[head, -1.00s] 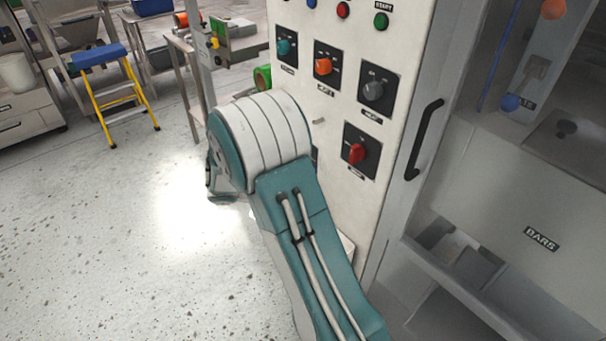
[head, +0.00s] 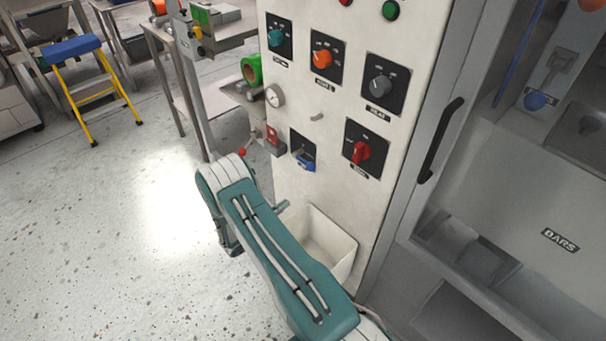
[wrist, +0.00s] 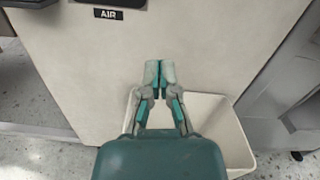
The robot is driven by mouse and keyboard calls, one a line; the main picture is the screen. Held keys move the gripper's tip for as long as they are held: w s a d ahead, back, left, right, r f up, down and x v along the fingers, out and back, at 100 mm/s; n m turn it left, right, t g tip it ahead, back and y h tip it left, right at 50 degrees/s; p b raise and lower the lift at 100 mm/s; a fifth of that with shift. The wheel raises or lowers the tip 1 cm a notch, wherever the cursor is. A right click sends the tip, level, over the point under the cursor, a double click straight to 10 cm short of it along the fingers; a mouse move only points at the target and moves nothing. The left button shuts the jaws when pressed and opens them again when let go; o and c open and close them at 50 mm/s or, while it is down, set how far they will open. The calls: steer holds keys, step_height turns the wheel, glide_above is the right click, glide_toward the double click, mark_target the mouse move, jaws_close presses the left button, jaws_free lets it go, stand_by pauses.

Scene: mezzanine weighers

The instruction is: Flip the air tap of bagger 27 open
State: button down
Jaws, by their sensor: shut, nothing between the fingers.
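The likely air tap is a small blue handle (head: 305,161) on a dark square plate, low on the white machine panel (head: 325,190) in the head view. In the wrist view, a label reading AIR (wrist: 108,14) sits at the top left under the edge of a dark plate; the handle itself is barely in frame. My gripper (wrist: 160,73) is shut and empty, its fingertips together, below and to the right of that label. In the head view my arm hides most of the gripper. I cannot read a bagger number.
A white open bin (head: 342,243) hangs on the panel below the tap, close to my gripper. A red rotary switch (head: 361,152) is right of the tap.

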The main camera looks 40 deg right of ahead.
stand_by(0.3)
glide_toward(319, 168)
steer(key=d+f, duration=0.4)
step_height(319, 168, up, 3)
steer(key=shift+w+r, duration=0.1)
steer(key=shift+w, duration=0.05)
steer(key=shift+w+d+r, duration=0.1)
steer(key=shift+r, duration=0.45)
